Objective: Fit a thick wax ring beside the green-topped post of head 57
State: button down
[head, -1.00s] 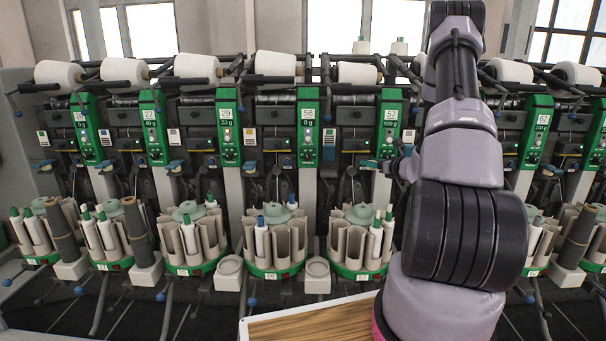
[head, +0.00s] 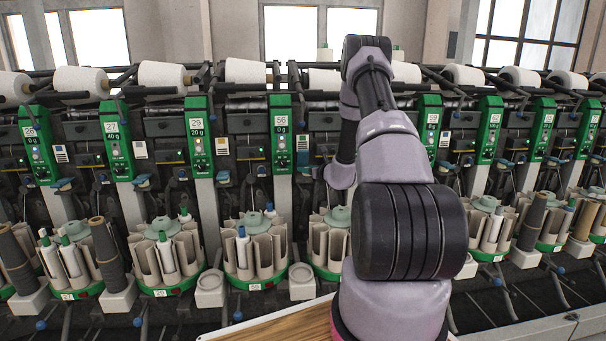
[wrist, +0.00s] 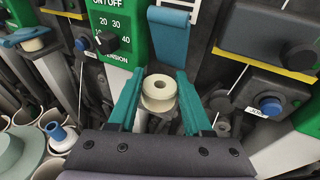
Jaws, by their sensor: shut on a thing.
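In the wrist view my gripper (wrist: 159,82) has its two teal fingers shut on a cream wax ring (wrist: 160,87), hole facing up. A wider pale round part shows just under the ring; I cannot tell if they touch. The ring is in front of a green head panel (wrist: 135,25) with a tension dial. A teal flap (wrist: 170,32) stands right behind the right finger. No green-topped post is clearly identifiable. In the head view my arm covers the panel right of head 56 (head: 281,130), and my gripper is hidden.
A teal lever with another cream ring (wrist: 32,44) is at left in the wrist view. Below left are a blue-tipped tube (wrist: 57,132) and a round tube carrier. A dark box with a blue button (wrist: 270,106) is close on the right. A wooden board (head: 290,326) lies low in front.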

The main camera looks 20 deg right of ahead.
aim_at(304, 178)
jog(key=w+f, duration=0.2)
jog(key=w, duration=0.1)
jog(key=shift+w+a+f, duration=0.15)
jog(key=shift+w+f, duration=0.05)
jog(key=shift+f, duration=0.05)
jog(key=c, duration=0.6)
grip_release()
jog(key=shift+f, duration=0.15)
